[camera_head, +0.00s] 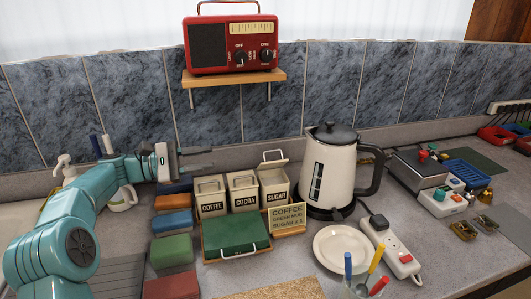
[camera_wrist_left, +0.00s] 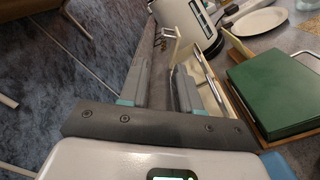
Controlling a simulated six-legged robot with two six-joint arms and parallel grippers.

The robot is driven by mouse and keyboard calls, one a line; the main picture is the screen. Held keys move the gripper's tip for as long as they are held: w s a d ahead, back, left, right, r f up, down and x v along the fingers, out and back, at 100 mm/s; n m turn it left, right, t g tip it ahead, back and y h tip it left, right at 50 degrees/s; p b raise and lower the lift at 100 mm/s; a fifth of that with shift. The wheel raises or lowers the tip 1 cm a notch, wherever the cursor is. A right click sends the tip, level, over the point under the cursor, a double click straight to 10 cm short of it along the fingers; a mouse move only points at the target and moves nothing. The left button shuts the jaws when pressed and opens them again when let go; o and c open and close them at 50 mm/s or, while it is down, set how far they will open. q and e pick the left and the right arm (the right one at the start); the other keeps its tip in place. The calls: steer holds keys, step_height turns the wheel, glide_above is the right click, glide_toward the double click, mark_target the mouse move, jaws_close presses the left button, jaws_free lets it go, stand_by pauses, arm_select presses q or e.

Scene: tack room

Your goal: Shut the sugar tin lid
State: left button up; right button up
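The sugar tin (camera_head: 274,188) is a cream box labelled SUGAR, at the right end of a row of three. Its lid (camera_head: 274,162) is raised, tilted up at the back, with a wire handle on top. My left gripper (camera_head: 211,159) is open and empty, left of the lid, above and behind the coffee tin. Its fingers point right, towards the sugar tin. In the left wrist view the fingers (camera_wrist_left: 164,63) are apart with nothing between them. A cream raised panel, probably the sugar lid, shows beyond them. My right gripper is not in view.
The coffee tin (camera_head: 210,196) and cocoa tin (camera_head: 243,191) are shut. A kettle (camera_head: 326,172) stands close right of the sugar tin. A green box (camera_head: 232,235) and a sign (camera_head: 287,217) stand in front. A red radio (camera_head: 231,45) sits on a shelf (camera_head: 233,78) above.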

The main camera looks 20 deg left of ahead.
arm_select(q)
steer(key=m, duration=0.7)
steer(key=shift+b, duration=0.3)
steer(key=m+b, duration=0.1)
steer(key=m, duration=0.5)
steer(key=shift+d+f+m, duration=0.1)
steer(key=shift+m, duration=0.8)
steer(key=shift+d+f+m+b, duration=0.1)
steer(key=shift+f+m+b, duration=0.3)
steer(key=shift+b, duration=0.55)
steer(key=shift+d+r, duration=0.2)
steer(key=shift+w+d, duration=0.2)
steer(key=shift+d, duration=0.1)
steer(key=p+x, duration=0.3)
steer(key=x, duration=1.2)
steer(key=shift+w+d, duration=0.1)
steer(key=shift+d, duration=0.1)
